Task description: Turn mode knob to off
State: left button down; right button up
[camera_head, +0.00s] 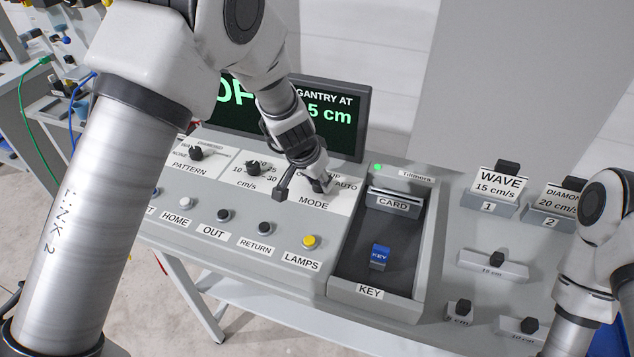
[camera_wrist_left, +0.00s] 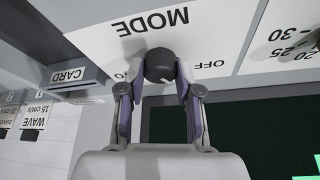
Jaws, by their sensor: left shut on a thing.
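The mode knob (camera_wrist_left: 160,65) is a dark round knob on the white MODE panel, which appears upside down in the left wrist view. The word OFF is to its right there; a partly hidden label is to its left. My left gripper (camera_wrist_left: 160,83) is shut on the knob, one finger on each side. A small pale mark shows near the knob's lower edge, but I cannot tell its setting. In the head view my left gripper (camera_head: 304,187) is at the MODE panel (camera_head: 312,204), largely covering the knob. My right gripper is out of frame.
A display (camera_head: 340,105) stands behind the panel, partly hidden by my left arm. The pattern knob (camera_head: 197,153) and speed knob (camera_head: 254,167) lie left, buttons such as yellow LAMPS (camera_head: 309,242) in front. A tray (camera_head: 345,268) with a blue key (camera_head: 379,257) lies right.

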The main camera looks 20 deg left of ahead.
pick_arm(q)
jog(key=n+y+p, duration=0.1)
jog(key=n+p, duration=0.1)
jog(key=shift+d+r+n, duration=0.1)
jog(key=shift+n, duration=0.2)
jog(key=shift+n+p, duration=0.5)
jog(key=shift+p, duration=0.2)
jog(key=c, duration=0.9)
grip_release()
jog(key=shift+o, duration=0.6)
jog(key=shift+w+f, duration=0.2)
jog(key=shift+f, duration=0.05)
